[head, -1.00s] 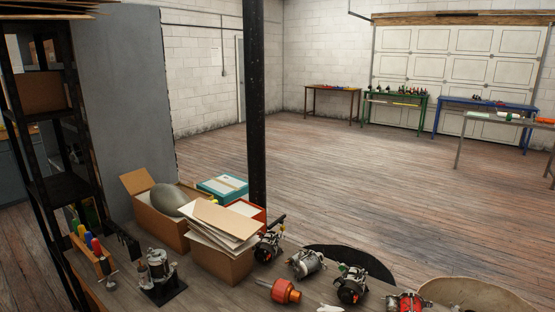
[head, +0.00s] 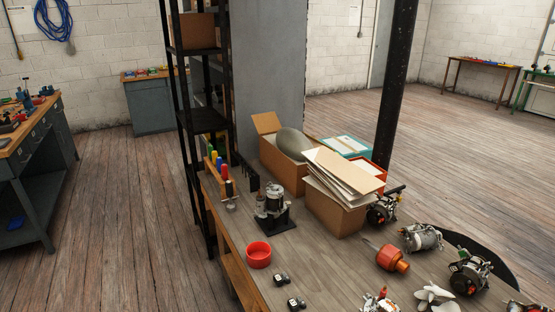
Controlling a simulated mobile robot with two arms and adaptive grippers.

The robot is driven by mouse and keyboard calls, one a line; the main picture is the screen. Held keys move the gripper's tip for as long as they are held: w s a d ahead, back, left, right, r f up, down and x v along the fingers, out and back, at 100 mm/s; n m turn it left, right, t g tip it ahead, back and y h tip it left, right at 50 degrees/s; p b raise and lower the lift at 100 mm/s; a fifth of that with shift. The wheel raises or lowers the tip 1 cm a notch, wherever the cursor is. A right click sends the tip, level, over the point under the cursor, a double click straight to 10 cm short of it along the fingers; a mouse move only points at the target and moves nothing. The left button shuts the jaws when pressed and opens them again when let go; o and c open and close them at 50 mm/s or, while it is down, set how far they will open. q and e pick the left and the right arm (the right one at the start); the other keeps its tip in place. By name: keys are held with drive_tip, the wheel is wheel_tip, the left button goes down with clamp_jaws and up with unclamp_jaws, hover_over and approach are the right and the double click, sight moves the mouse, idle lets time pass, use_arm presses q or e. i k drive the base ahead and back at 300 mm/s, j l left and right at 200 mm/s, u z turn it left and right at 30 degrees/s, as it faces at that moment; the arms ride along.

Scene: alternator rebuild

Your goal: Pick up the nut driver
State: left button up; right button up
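No tool in view can be made out for certain as the nut driver. A small wooden rack (head: 226,185) with several coloured handles (head: 217,162), among them yellow, blue, green and red, stands at the back left edge of the near workbench (head: 315,262). The handles point up, and their tips are hidden, so I cannot tell which tool is which. Neither of my grippers is in view.
On the bench are a metal part on a black stand (head: 272,208), a red bowl (head: 258,254), a cardboard box of papers (head: 335,212), an orange-red part (head: 392,258) and several alternators (head: 422,237). A black shelf (head: 203,121) stands behind. The floor (head: 110,215) at left is clear.

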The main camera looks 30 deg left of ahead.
sight(224, 168)
drive_tip(key=k, duration=0.4)
drive_tip(key=k+u, duration=0.1)
drive_tip(key=u, duration=0.25)
drive_tip(key=k+u, duration=0.1)
drive_tip(key=u, duration=0.6)
drive_tip(key=i+j+u, duration=0.1)
drive_tip(key=u, duration=0.25)
drive_tip(key=i+u, duration=0.55)
drive_tip(key=u, duration=0.2)
drive_tip(key=i+l, duration=0.2)
drive_tip(key=i, duration=0.3)
drive_tip(key=i+l, duration=0.2)
drive_tip(key=i, duration=0.35)
drive_tip(key=i+l, duration=0.2)
drive_tip(key=i, duration=1.9)
drive_tip(key=i+j+z, duration=0.1)
drive_tip(key=i+z, duration=0.4)
drive_tip(key=i+j+z, duration=0.2)
drive_tip(key=i+z, duration=0.25)
drive_tip(key=k+z, duration=0.1)
drive_tip(key=z, duration=1.7)
